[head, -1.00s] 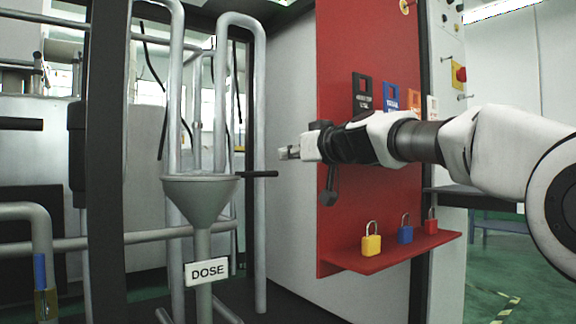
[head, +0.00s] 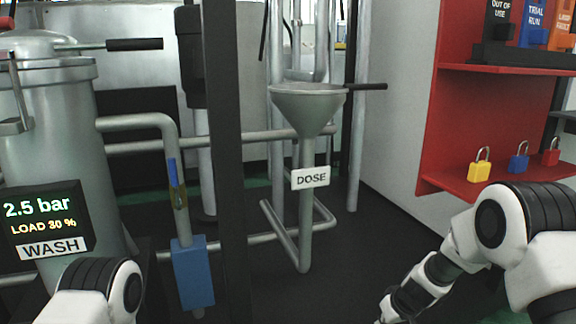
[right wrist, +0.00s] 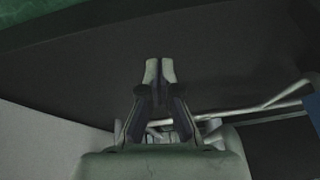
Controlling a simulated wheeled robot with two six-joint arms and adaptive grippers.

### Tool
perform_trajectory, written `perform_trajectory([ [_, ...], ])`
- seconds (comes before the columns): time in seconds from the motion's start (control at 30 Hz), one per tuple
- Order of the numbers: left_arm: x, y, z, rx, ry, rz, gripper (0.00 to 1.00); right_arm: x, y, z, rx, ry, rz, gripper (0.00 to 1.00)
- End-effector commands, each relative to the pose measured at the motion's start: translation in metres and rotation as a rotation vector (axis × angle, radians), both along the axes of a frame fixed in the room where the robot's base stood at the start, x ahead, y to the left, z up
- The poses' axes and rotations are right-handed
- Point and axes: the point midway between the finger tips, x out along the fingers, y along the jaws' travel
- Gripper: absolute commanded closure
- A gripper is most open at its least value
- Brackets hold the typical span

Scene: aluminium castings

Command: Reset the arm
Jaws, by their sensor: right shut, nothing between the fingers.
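My right arm reaches in from the lower right in the head view, bent downward. Its gripper (head: 384,317) is at the bottom edge, partly cut off. The right wrist view shows the two fingers (right wrist: 159,70) together at the tips, with nothing between them. They point over dark floor and touch nothing there. My left arm shows only as a white and black joint at the lower left of the head view; its gripper is out of view.
A red shelf unit (head: 455,120) at right bears a yellow padlock (head: 479,171), a blue padlock (head: 518,163), a red padlock (head: 551,157) and status tags above. A DOSE funnel (head: 308,108) stands mid-view. A WASH vessel (head: 45,140) is at left.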

Motion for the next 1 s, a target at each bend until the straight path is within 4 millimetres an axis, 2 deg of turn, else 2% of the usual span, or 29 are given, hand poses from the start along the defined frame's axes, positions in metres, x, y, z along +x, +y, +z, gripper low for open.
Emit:
perform_trajectory([
  [0.03, 0.0, 0.0, 0.009, 0.0, 0.0, -0.001, 0.59, -0.035, -0.004, -0.03, -0.028, 0.082, -0.002, 1.0],
  [0.07, 0.0, 0.0, 0.012, 0.0, 0.001, -0.001, 0.59, -0.056, -0.007, -0.048, -0.046, 0.126, -0.002, 1.0],
  [0.1, 0.0, 0.0, 0.015, 0.0, 0.001, -0.001, 0.59, -0.085, -0.01, -0.07, -0.071, 0.183, -0.003, 1.0],
  [0.17, 0.0, 0.0, 0.021, 0.0, 0.001, -0.002, 0.59, -0.133, -0.016, -0.099, -0.108, 0.265, -0.005, 1.0],
  [0.2, -0.001, 0.0, 0.024, 0.0, 0.001, -0.002, 0.59, -0.165, -0.019, -0.114, -0.132, 0.317, -0.004, 1.0],
  [0.23, -0.001, 0.0, 0.026, 0.0, 0.002, -0.003, 0.59, -0.189, -0.022, -0.123, -0.149, 0.353, -0.002, 1.0],
  [0.3, -0.001, 0.0, 0.031, 0.0, 0.002, -0.004, 0.59, -0.242, -0.027, -0.139, -0.182, 0.424, 0.001, 1.0],
  [0.4, -0.001, -0.001, 0.036, -0.001, 0.003, -0.005, 0.59, -0.308, -0.032, -0.148, -0.215, 0.496, 0.006, 1.0],
  [0.5, -0.001, -0.001, 0.039, -0.001, 0.003, -0.006, 0.59, -0.365, -0.032, -0.144, -0.228, 0.54, 0.002, 1.0],
  [0.57, -0.001, -0.001, 0.039, -0.001, 0.003, -0.006, 0.59, -0.394, -0.03, -0.136, -0.22, 0.543, -0.013, 1.0],
  [0.6, -0.001, -0.001, 0.038, -0.001, 0.004, -0.007, 0.59, -0.406, -0.026, -0.128, -0.204, 0.523, -0.034, 1.0],
  [0.67, -0.001, -0.001, 0.038, -0.001, 0.004, -0.007, 0.59, -0.413, -0.019, -0.118, -0.165, 0.476, -0.088, 1.0],
  [0.73, -0.001, -0.001, 0.037, -0.001, 0.004, -0.008, 0.59, -0.392, -0.014, -0.118, -0.115, 0.38, -0.2, 1.0],
  [0.77, -0.002, -0.001, 0.043, -0.001, 0.004, -0.008, 0.59, -0.39, -0.015, -0.113, -0.107, 0.374, -0.255, 1.0],
  [0.8, -0.002, -0.001, 0.069, -0.001, 0.006, -0.008, 0.59, -0.39, -0.015, -0.087, -0.111, 0.377, -0.245, 1.0],
  [1.0, -0.001, -0.001, 0.133, -0.001, 0.003, -0.008, 0.59, -0.39, -0.015, -0.024, -0.113, 0.379, -0.243, 1.0],
])
